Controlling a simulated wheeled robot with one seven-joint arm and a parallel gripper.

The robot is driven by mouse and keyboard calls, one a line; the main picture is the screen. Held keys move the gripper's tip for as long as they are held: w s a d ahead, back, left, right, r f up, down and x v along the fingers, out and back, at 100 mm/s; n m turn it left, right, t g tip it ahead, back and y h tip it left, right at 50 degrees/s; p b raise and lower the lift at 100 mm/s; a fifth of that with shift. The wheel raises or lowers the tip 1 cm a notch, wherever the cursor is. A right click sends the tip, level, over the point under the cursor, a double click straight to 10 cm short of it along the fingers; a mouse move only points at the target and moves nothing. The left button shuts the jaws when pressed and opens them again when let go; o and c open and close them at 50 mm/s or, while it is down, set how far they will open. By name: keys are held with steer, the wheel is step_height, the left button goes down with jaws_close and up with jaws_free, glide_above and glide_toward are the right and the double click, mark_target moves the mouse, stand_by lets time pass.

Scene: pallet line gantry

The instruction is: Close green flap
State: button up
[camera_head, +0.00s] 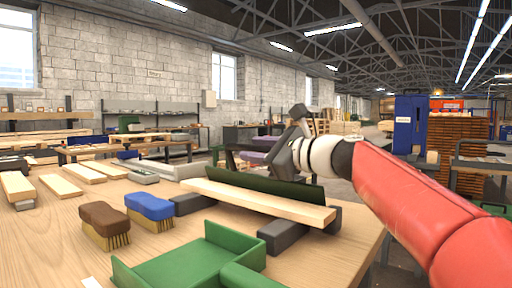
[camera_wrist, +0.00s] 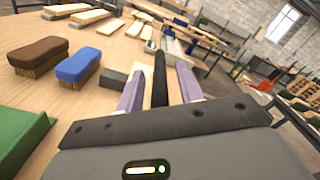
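A long dark green flap (camera_head: 285,187) stands upright behind a pale wooden plank (camera_head: 258,200) on the bench. In the wrist view the flap (camera_wrist: 160,82) shows as a narrow dark strip running away between my fingers. My gripper (camera_head: 252,149) is at the flap's upper edge, behind the plank. In the wrist view my gripper (camera_wrist: 160,72) has its two purple-grey fingers apart, with gaps visible on both sides of the strip. Whether anything touches the flap lower down is hidden by the gripper body.
The plank rests across dark blocks (camera_head: 284,235). A green tray (camera_head: 236,240) lies at the bench front. Brown (camera_head: 104,218) and blue (camera_head: 149,206) brushes stand left of the plank. Several boards (camera_head: 60,186) lie at the far left. The bench (camera_head: 50,240) has bare wood around the brushes.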

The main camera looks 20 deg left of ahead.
steer(key=shift+a, duration=0.15)
steer(key=shift+c, duration=0.5)
jaws_close()
steer(key=shift+w+r, duration=0.15)
